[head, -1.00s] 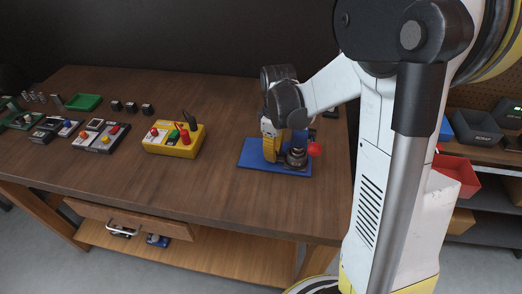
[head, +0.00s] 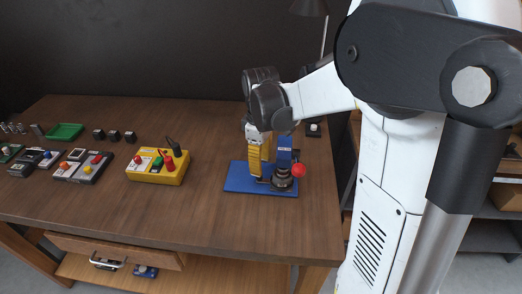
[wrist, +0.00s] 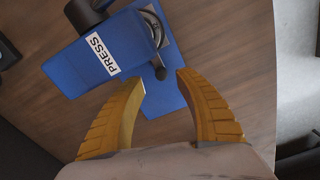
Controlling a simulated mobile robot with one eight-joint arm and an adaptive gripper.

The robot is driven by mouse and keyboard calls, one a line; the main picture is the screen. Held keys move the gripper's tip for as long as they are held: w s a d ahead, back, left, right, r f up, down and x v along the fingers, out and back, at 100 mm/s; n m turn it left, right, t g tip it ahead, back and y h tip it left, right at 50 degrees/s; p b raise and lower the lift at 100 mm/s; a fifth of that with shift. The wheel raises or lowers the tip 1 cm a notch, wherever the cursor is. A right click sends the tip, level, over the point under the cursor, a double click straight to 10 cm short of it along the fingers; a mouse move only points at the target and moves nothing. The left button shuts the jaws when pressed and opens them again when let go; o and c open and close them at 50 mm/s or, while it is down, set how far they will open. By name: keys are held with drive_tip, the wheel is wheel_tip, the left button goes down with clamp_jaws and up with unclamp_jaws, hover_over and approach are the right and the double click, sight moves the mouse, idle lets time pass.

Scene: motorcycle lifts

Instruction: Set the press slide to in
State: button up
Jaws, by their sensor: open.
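The press has a flat blue base (head: 240,180), a blue upright body (head: 285,148), a dark round part (head: 282,180) and a red ball knob (head: 299,170). In the wrist view the blue body (wrist: 85,70) carries a white PRESS label, with a dark disc (wrist: 155,28) and a short dark lever end (wrist: 159,71) beside it. My gripper (head: 259,176) points down over the base, left of the dark round part. Its yellow fingers (wrist: 161,78) are apart and empty, with the lever end just beyond the gap. I cannot tell the slide's position.
A yellow control box (head: 157,168) with a red and a green part stands to the left. Grey switch boxes (head: 82,167), a green tray (head: 65,131) and small black blocks (head: 114,135) lie farther left. The wooden table (head: 190,215) is clear in front of the press.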

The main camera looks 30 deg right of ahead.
wheel_tip(320, 180, up, 7)
drive_tip(key=shift+f, duration=0.15)
idle(0.4)
